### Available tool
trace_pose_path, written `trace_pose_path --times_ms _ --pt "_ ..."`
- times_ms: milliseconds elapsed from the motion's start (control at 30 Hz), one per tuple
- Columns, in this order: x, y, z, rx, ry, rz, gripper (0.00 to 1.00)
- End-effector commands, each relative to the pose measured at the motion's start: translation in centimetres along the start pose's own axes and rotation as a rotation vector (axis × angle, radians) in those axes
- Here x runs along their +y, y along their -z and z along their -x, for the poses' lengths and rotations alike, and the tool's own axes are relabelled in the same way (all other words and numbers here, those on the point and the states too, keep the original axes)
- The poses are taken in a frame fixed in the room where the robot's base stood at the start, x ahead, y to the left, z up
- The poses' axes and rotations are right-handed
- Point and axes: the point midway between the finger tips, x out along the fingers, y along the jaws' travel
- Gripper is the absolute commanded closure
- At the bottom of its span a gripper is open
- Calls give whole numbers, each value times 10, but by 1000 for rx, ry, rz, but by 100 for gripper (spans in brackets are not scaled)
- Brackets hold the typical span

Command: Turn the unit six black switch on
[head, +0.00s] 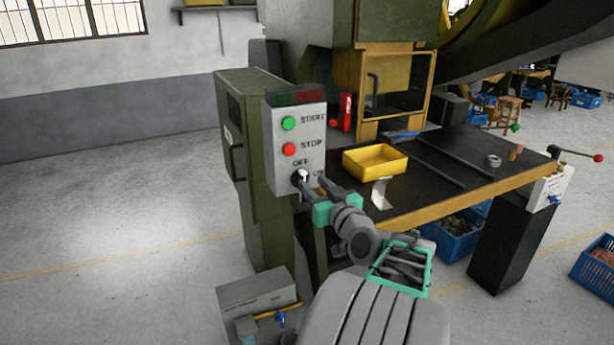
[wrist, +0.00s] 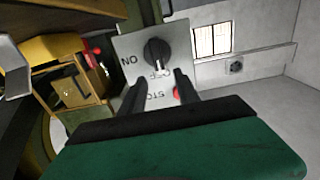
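The black rotary switch (head: 299,178) is at the bottom of a light grey control panel (head: 283,118), under a green START button and a red STOP button. Its OFF and ON labels are beside it. In the wrist view the panel is upside down; the black switch (wrist: 157,51) has a white mark pointing towards OFF. My gripper (head: 316,185) is close to the lower right of the panel in the head view. In the wrist view my gripper (wrist: 160,82) is open and empty; its fingertips appear below the switch, apart from it. Actual contact cannot be told.
A dark worktable (head: 450,165) with a yellow tray (head: 375,161) and a bent metal strip (head: 380,193) is right of the panel. A green cabinet (head: 262,225) carries the panel. A grey box (head: 257,292) stands low in front. Floor on the left is clear.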

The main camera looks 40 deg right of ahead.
Motion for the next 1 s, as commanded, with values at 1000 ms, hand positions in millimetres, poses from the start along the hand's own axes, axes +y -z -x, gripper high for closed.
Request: trace_pose_path --times_ms 1000 --pt "-1 0 -45 -3 0 -1 100"
